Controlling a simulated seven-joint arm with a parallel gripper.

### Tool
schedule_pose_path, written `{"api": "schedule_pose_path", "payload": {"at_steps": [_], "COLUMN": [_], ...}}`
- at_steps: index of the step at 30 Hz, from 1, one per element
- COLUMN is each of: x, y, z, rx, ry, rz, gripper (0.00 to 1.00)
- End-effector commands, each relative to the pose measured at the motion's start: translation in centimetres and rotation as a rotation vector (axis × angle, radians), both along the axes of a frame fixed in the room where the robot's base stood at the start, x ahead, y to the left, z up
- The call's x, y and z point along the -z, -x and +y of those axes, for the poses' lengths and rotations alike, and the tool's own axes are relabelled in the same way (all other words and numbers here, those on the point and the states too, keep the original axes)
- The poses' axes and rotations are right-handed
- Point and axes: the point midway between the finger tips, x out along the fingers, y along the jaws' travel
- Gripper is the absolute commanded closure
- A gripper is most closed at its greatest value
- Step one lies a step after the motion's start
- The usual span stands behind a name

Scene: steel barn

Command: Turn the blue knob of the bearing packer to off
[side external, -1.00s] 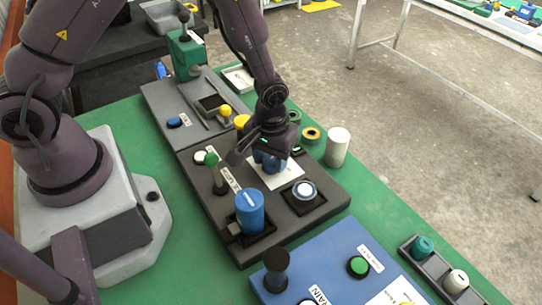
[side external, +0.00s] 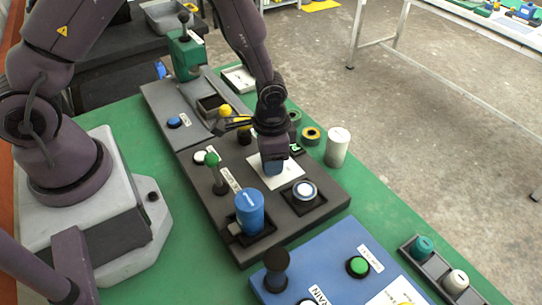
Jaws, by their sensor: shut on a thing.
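The blue knob (side external: 271,169) sits on a white plate (side external: 290,174) on a dark grey panel (side external: 228,205). I take this panel to be the bearing packer, but its label is too small to read. My gripper (side external: 271,157) points down over the knob and is shut on it. The gripper hides most of the knob, so its pointer and exact angle cannot be read.
A white cylinder (side external: 337,148) stands to the right. A blue panel (side external: 330,262) lies in front.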

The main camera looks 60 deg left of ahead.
Motion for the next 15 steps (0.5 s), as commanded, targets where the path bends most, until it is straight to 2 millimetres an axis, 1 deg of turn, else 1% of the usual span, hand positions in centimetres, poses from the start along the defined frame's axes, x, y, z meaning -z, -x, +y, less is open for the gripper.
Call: {"api": "schedule_pose_path", "payload": {"at_steps": [6, 15], "x": [-0.1, -0.11], "y": [-0.04, -0.04], "z": [0.01, 0.02], "rx": [0.126, 0.208], "ry": [-0.001, -0.001], "rz": [0.0, 0.0], "gripper": [0.82, 0.82]}}
